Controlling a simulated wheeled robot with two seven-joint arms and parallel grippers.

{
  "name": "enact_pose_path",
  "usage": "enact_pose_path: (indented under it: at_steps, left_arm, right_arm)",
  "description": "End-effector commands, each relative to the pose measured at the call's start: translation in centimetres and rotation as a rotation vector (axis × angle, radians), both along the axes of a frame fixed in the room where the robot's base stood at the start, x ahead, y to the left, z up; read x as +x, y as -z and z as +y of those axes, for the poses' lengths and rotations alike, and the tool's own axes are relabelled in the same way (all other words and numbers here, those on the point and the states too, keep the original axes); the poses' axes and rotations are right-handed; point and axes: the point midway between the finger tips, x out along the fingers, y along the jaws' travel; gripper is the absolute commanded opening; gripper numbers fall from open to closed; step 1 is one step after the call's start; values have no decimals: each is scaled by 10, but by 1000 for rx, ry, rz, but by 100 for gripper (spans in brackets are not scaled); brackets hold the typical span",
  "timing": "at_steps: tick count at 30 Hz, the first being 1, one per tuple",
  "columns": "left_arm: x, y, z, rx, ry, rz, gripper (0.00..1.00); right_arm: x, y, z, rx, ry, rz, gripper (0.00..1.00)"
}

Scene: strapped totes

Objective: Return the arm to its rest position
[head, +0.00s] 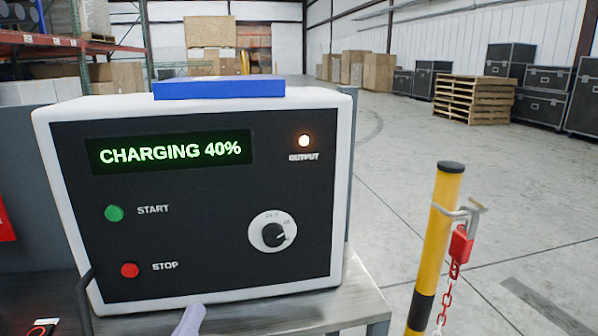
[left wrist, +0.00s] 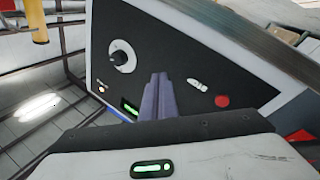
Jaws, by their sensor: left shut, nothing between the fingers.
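My left gripper (head: 190,318) shows as a pale grey-purple fingertip at the bottom edge of the head view, in front of the charger's lower front edge. In the left wrist view its two fingers (left wrist: 157,80) are together with nothing between them. The white-cased charger (head: 190,284) with a black panel fills the left of the head view; its display (head: 170,152) reads CHARGING 40%. The panel (left wrist: 185,40) also shows behind the fingers in the left wrist view. Whether the fingertips touch it I cannot tell. My right gripper is not in view.
The charger stands on a grey metal table (head: 360,292). A blue block (head: 218,88) lies on top. A wooden pallet stack (head: 474,98) is farther back; open floor lies between.

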Motion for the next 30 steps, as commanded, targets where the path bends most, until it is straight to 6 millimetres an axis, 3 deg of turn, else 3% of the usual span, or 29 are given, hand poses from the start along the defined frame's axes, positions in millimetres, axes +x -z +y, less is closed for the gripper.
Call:
enact_pose_path:
  at_steps: [1,6,9,14,15,16,30]
  left_arm:
    - [-12,36,-17,76,51,120,0]
    - [-64,137,-52,300,194,467,0]
    - [-101,182,-60,405,260,636,0]
    - [-166,238,-60,547,347,877,0]
    - [-178,242,-58,574,361,920,0]
    - [-174,224,-56,571,349,909,0]
    - [-182,138,-33,614,275,911,0]
  right_arm:
    - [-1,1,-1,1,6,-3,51]
    - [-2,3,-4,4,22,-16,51]
    - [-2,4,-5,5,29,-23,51]
    - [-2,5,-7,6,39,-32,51]
    - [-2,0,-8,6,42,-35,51]
    - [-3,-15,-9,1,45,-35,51]
    - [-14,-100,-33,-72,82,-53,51]
